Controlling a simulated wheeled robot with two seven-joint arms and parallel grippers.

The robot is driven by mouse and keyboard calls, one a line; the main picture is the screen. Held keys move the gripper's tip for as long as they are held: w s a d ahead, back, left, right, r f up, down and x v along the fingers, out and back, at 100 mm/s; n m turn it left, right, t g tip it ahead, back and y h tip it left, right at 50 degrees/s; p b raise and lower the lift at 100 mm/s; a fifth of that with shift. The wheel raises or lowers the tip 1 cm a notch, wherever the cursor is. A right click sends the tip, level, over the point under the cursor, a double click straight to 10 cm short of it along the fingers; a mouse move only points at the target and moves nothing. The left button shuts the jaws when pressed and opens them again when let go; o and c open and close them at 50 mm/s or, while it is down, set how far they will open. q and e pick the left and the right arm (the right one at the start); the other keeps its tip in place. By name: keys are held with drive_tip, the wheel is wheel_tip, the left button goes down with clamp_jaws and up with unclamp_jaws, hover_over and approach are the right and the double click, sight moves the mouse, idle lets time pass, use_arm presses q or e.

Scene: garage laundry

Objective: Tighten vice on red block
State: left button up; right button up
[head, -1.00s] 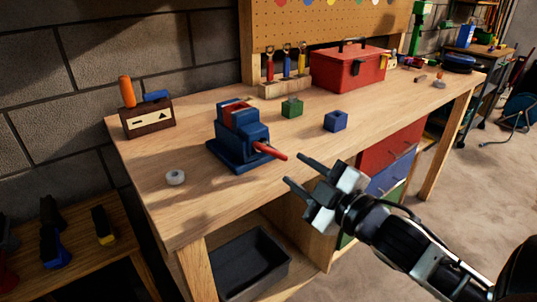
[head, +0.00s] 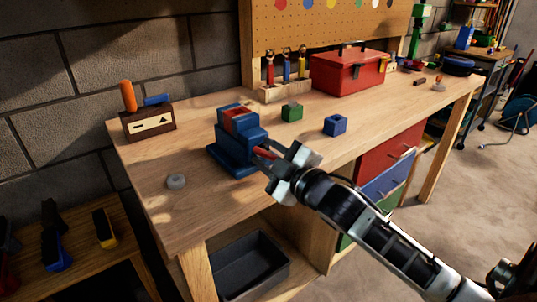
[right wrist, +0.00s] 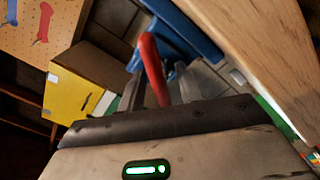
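The blue vice (head: 235,150) stands on the workbench near its left end. The red block (head: 238,120) sits between the jaws at its top. The vice's red handle (head: 265,153) points toward my right gripper (head: 269,166), which partly hides it in the head view. In the right wrist view, the red handle (right wrist: 152,68) runs between the two fingers of my right gripper (right wrist: 158,92), with a visible gap on both sides. The blue vice (right wrist: 188,30) is beyond. My left gripper is not in view.
A white-grey round piece (head: 176,181) lies left of the vice. A green block (head: 292,113) and a blue block (head: 335,125) stand to its right. A red toolbox (head: 347,71) and a tool rack (head: 285,90) are at the back. The bench top (head: 200,215) in front is clear.

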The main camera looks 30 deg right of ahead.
clamp_jaws()
drive_tip(key=shift+r+m+p, duration=0.25)
drive_tip(key=shift+m+p, duration=0.15)
drive_tip(key=shift+p, duration=0.3)
drive_tip(key=shift+m+p, duration=0.4)
drive_tip(key=shift+p, duration=0.2)
drive_tip(key=shift+m, duration=0.3)
drive_tip(key=shift+f, duration=0.25)
unclamp_jaws()
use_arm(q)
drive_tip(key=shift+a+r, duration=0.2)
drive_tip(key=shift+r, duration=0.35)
